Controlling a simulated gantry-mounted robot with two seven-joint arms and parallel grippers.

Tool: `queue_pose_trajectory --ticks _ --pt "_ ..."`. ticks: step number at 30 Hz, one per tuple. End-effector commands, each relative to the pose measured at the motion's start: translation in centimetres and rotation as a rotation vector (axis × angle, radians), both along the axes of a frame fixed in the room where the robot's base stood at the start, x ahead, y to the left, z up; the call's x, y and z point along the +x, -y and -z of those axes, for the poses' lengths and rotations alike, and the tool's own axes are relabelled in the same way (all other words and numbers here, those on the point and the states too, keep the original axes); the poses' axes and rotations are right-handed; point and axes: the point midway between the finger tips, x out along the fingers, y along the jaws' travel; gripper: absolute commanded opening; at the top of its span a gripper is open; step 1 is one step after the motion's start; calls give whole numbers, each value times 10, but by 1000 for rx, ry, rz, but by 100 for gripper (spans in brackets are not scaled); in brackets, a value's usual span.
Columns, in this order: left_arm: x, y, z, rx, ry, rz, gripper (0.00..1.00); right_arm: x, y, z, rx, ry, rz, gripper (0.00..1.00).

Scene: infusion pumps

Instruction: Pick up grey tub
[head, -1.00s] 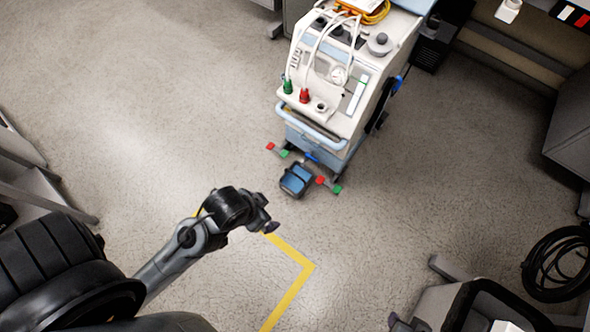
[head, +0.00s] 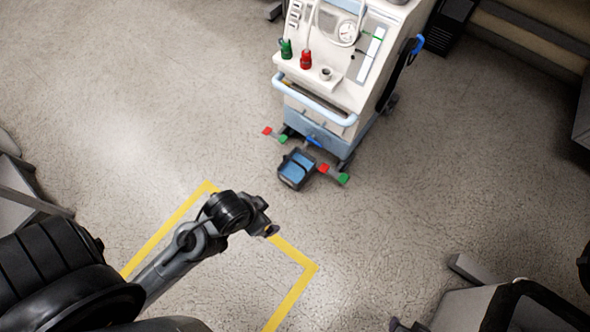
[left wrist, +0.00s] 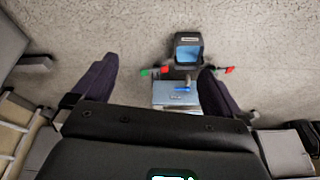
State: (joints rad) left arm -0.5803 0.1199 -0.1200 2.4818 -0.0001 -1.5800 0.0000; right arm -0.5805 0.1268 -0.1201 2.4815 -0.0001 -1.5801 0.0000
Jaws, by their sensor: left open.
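The grey tub (head: 297,169) is a small dark grey container with a blue inside. It rests on the floor just in front of the medical cart, between its red and green pedals. It also shows in the left wrist view (left wrist: 187,50), at the top centre. My left gripper (head: 268,215) is in the air, in front of the tub and a little left of it in the head view, apart from it. In the left wrist view its two dark fingers (left wrist: 158,82) are spread wide with nothing between them. My right gripper is in neither current view.
The white and blue medical cart (head: 335,75) stands right behind the tub, with red and green pedals (head: 334,174) beside it. Yellow tape (head: 293,300) marks the floor. A dark-topped grey unit (head: 500,305) is at bottom right. The floor left of the tub is clear.

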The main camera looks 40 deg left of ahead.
Motion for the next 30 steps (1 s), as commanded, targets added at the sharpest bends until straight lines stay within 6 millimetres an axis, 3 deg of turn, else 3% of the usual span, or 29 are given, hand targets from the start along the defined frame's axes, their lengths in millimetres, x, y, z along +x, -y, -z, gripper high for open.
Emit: queue_pose_trajectory --ticks 6,17,26,30 --pt "0 0 0 0 0 0 97 0 0 0 1 0 1 43" --pt "0 0 1 0 -1 0 42 0 -2 0 8 0 6 43" --pt "1 0 2 1 -1 -1 42 0 -2 0 11 -2 7 43" --pt "12 0 16 -4 16 -14 42 0 -2 -1 9 -1 6 43"
